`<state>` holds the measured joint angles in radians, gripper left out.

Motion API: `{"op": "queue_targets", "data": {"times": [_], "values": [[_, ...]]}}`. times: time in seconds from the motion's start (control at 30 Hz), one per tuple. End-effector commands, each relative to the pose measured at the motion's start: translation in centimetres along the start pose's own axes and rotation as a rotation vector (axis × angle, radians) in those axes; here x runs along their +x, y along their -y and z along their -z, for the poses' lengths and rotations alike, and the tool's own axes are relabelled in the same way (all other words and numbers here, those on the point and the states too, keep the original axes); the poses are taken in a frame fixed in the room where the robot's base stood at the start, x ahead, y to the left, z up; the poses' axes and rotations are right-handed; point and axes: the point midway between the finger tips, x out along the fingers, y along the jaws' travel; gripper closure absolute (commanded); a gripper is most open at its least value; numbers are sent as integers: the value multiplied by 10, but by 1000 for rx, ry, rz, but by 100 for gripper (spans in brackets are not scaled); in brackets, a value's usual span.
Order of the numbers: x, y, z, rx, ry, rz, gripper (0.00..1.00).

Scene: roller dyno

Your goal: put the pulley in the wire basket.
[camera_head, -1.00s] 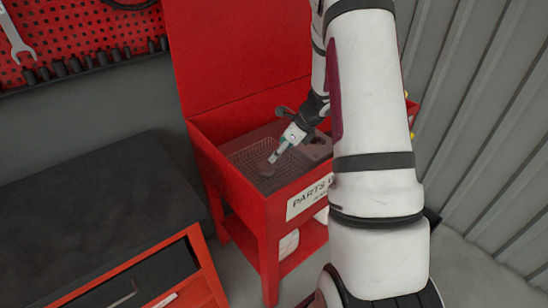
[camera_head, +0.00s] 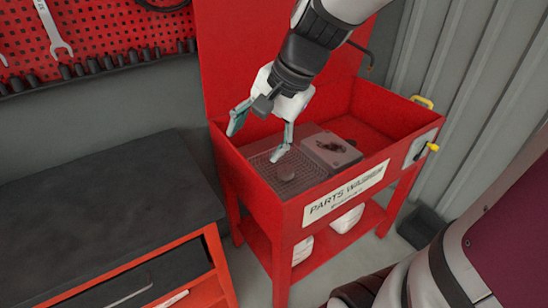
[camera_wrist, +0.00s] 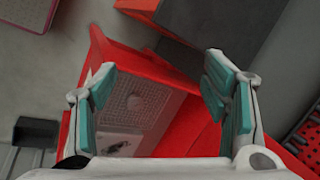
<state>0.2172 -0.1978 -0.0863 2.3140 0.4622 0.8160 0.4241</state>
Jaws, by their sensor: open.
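The pulley (camera_head: 286,173) is a small dark round piece lying in the wire basket (camera_head: 262,160), inside the red parts washer. In the wrist view a small round shape, apparently the pulley (camera_wrist: 134,102), shows in the pale mesh basket (camera_wrist: 118,88). My gripper (camera_head: 258,140) is open and empty, its fingers spread wide above the washer and apart from the pulley. In the wrist view both teal-padded fingers of my gripper (camera_wrist: 160,95) stand well apart with nothing between them.
The red parts washer (camera_head: 318,212) has high walls and a raised back panel. A grey block (camera_head: 330,150) with a dark patch sits beside the basket. A dark-topped bench (camera_head: 100,215) stands at left, below a red pegboard (camera_head: 100,40). A yellow-handled valve (camera_head: 432,147) is on the right.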

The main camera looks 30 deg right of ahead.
Motion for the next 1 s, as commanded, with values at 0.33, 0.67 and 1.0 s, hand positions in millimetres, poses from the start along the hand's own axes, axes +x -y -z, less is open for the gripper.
{"op": "queue_targets", "data": {"times": [0.33,0.67,1.0], "values": [[-57,-57,-84,-819,-139,-133,32],[-70,-82,-96,-1070,-202,-205,32],[-70,-82,-95,-1067,-201,-205,59]]}}
